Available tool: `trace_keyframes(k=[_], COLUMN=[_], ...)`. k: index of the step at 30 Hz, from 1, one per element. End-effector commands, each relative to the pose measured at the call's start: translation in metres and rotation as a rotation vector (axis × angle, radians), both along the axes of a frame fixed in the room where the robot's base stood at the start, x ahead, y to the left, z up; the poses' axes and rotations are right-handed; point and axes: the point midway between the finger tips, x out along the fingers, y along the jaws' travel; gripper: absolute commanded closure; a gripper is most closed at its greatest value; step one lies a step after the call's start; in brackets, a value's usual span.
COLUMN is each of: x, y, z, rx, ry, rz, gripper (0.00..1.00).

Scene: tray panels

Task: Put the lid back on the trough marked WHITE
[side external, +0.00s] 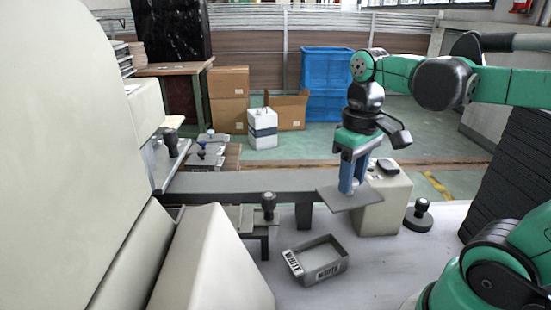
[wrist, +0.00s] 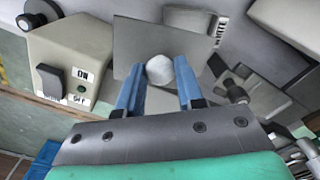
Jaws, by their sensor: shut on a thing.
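My gripper (side external: 352,184) is shut on the round pale knob (wrist: 160,69) of a flat grey lid (side external: 338,200). The lid hangs roughly level above the worktop, up and to the right of the trough in the side view. The trough (side external: 312,279) is a small grey open box marked WHITE on two sides, standing on the worktop. In the wrist view the lid (wrist: 132,40) hides much of what lies beneath it. A WHITE label on the trough (wrist: 219,31) shows past the lid's right edge.
A beige switch box (side external: 384,212) with ON and OFF labels stands close behind the lid. A black knobbed piece (side external: 419,217) is to its right. A grey beam (side external: 240,187) and a dark knob (side external: 268,205) lie left. The worktop right of the trough is clear.

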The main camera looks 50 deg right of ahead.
Motion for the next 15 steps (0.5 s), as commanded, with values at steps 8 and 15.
trace_keyframes(k=[8,15], x=[0.014,0.015], y=[0.043,0.046], z=[-0.030,-0.045], rx=[0.000,0.000], ry=[0.000,0.000], rz=[0.115,0.122], gripper=[1.00,1.00])
